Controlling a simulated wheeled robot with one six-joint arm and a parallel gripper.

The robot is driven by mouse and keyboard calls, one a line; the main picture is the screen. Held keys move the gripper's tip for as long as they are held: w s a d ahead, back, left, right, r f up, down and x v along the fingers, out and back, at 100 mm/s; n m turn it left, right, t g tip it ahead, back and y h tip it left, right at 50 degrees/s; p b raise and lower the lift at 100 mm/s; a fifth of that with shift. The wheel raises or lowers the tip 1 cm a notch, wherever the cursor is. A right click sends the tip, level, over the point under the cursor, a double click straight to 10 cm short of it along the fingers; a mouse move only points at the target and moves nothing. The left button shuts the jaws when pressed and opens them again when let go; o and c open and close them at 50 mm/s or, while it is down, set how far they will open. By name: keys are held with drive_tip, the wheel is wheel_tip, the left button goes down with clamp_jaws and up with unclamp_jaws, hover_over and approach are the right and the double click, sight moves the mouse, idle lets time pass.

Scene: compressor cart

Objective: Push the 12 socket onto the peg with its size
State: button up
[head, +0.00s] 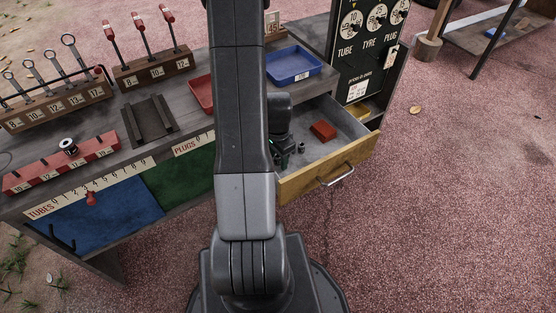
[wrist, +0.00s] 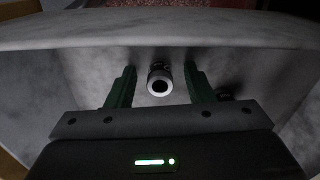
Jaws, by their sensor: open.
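My gripper (head: 281,158) is down inside the open drawer, partly hidden by my arm in the head view. In the wrist view my gripper (wrist: 160,78) is open, its two green fingers on either side of a small metal socket (wrist: 159,86). The fingers look apart from the socket, with a gap on each side. No size can be read on it. A small dark piece (wrist: 224,97) lies just right of the right finger. In the head view a small socket (head: 301,147) shows beside the gripper. The red peg rail (head: 40,176) has size labels, and one socket (head: 68,147) sits on it.
The drawer (head: 345,156) has a wooden front with a handle and holds a red block (head: 323,131). A blue tray (head: 294,65) and a red tray (head: 201,93) stand on the cart top.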

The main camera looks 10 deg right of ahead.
clamp_jaws()
